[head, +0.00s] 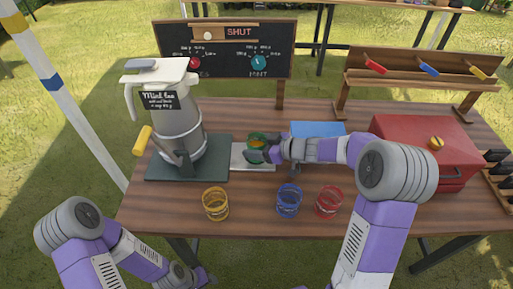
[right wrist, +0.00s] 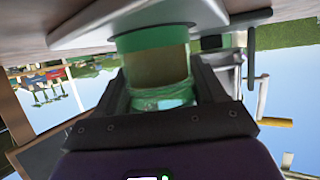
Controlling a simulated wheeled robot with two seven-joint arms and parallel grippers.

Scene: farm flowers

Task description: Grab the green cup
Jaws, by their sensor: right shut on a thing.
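The green cup (head: 256,139) stands on a pale square plate (head: 240,161) in the middle of the table, and something brownish-yellow shows inside it. My right gripper (head: 264,152) reaches in from the right and is shut on the cup. In the right wrist view the green cup (right wrist: 157,70) sits between the two dark fingers (right wrist: 160,85), near the pale plate (right wrist: 130,20). I cannot tell whether the cup touches the plate. My left arm is low at the left, and its gripper (head: 190,278) is below the table's front edge, too small and blurred to judge.
A large dispenser (head: 178,125) stands left of the cup on a dark base. Yellow (head: 215,204), blue (head: 289,201) and red (head: 328,203) cups line the front. A blue box (head: 318,129) and a red chest (head: 425,140) are at right. A sign board (head: 228,50) stands behind.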

